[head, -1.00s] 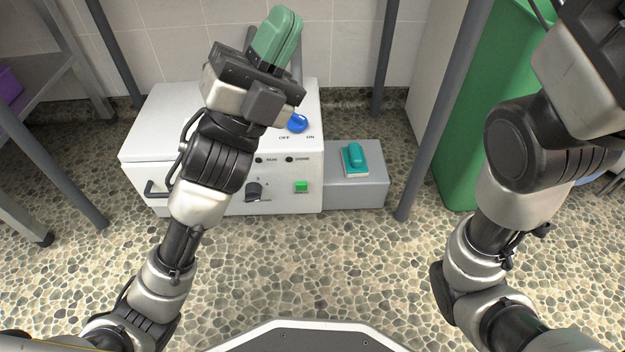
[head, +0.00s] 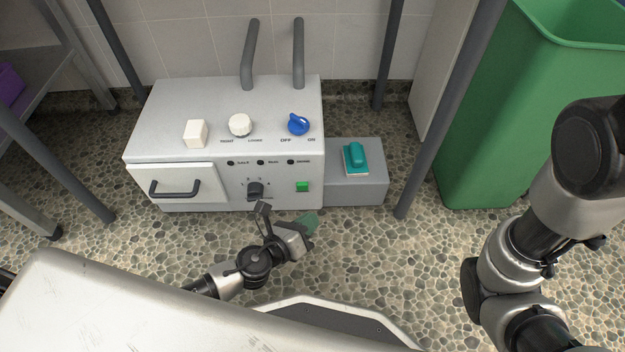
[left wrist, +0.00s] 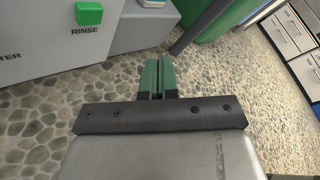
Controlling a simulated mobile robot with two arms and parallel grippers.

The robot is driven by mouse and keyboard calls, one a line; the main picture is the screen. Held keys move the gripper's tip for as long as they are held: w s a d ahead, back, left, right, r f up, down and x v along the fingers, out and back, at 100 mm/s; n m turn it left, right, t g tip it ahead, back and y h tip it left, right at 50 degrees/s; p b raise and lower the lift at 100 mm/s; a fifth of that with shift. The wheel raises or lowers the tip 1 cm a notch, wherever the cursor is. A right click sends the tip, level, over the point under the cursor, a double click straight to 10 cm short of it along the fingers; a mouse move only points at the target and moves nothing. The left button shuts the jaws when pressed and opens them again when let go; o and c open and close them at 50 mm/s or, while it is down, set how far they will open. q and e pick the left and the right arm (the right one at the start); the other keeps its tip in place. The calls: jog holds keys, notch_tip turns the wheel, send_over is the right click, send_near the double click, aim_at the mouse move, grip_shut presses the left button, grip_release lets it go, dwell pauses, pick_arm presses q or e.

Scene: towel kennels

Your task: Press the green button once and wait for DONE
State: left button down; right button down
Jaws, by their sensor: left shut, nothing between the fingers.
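The green button (head: 302,186) is a small square on the lower right front of the white machine (head: 224,92). In the left wrist view the green button (left wrist: 89,13) shows at the top left, above the word RINSE. My left gripper (head: 309,223) is low in front of the machine, below the button and apart from it. Its green fingers (left wrist: 158,78) are shut with nothing between them. Three small indicators, the right one (head: 291,162) with a label too small to read surely, look dark. My right arm shows at the right, but its gripper is out of view.
The machine has a blue knob (head: 298,124), a white round knob (head: 240,125), a white block (head: 195,133), a black dial (head: 255,190) and a drawer handle (head: 175,188). A teal-handled item (head: 356,158) sits on a grey box (head: 357,190). A green bin (head: 490,120) stands right.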

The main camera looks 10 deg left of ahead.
aim_at(302, 186)
pick_arm(q)
jog(key=shift+m+g+y, duration=0.3)
jog(key=shift+m+g, duration=0.2)
jog(key=shift+m, duration=0.4)
jog(key=s+f, duration=0.1)
jog(key=s+a+f, duration=0.1)
jog(key=f, duration=0.1)
jog(key=shift+s+a+f, duration=0.1)
jog(key=shift+a+f, duration=0.05)
jog(key=shift+f, duration=0.15)
jog(key=w+a, duration=0.2)
jog(key=w, duration=0.6)
jog(key=shift+w+a, duration=0.15)
jog(key=shift+w, duration=0.15)
dwell(1.0)
jog(key=shift+w+a, duration=0.1)
jog(key=shift+w, duration=0.25)
jog(key=shift+w+a+r, duration=0.1)
jog(key=shift+w+a, duration=0.05)
jog(key=shift+w, duration=0.35)
dwell(0.6)
jog(key=shift+s, duration=0.15)
jog(key=shift+s+d, duration=0.25)
jog(key=shift+s, duration=0.5)
